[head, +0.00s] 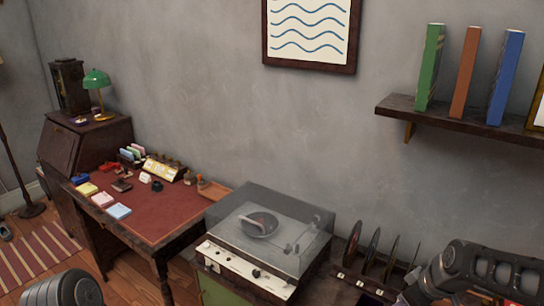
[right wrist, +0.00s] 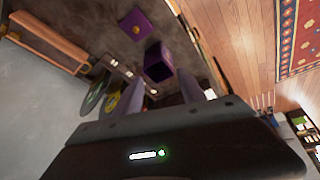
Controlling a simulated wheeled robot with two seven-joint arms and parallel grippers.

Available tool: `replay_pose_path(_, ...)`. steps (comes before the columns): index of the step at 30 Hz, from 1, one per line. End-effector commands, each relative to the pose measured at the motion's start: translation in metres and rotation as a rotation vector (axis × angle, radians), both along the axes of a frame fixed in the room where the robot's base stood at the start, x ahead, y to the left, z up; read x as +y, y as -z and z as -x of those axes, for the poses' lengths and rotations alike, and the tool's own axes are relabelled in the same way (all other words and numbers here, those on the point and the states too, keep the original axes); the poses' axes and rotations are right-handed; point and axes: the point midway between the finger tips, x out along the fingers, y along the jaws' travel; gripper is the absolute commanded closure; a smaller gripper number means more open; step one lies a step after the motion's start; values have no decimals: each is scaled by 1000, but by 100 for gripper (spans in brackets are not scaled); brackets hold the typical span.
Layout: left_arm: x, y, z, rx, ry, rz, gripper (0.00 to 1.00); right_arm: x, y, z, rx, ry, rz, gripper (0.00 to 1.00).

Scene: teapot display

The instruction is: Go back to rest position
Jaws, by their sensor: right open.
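My right arm (head: 485,272) comes in at the lower right of the head view, beside the record rack (head: 372,283). In the right wrist view my right gripper (right wrist: 155,92) is open, with its two fingers apart and nothing visible between them. A dark purple open box (right wrist: 158,62) and a purple square piece with a gold knob (right wrist: 136,28) lie beyond the fingers on a dark surface. A rounded grey part of my left arm (head: 62,290) shows at the lower left of the head view. My left gripper is not in view.
A record player (head: 265,240) with a clear lid stands left of the rack. A desk (head: 150,215) with small items and a green lamp (head: 97,80) is farther left. A wall shelf (head: 465,120) with upright books is above my right arm.

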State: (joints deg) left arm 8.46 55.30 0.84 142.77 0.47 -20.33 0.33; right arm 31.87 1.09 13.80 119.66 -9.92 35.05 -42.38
Motion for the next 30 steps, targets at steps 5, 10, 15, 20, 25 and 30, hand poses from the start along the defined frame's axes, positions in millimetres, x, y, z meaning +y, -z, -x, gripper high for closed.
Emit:
replay_pose_path(5,0,0,0,-1,0,0,100,32,55,-17,-38,222,-151,52)
replay_pose_path(10,0,0,0,-1,0,0,100,95,140,-8,4,474,-340,52)
replay_pose_path(15,0,0,0,-1,0,0,100,174,231,59,153,655,-445,52)
replay_pose_path(20,0,0,0,-1,0,0,100,223,281,142,320,648,-417,52)
replay_pose_path(25,0,0,0,-1,0,0,100,248,303,198,445,583,-374,52)
replay_pose_path(30,0,0,0,0,0,0,100,257,306,207,464,551,-366,52)
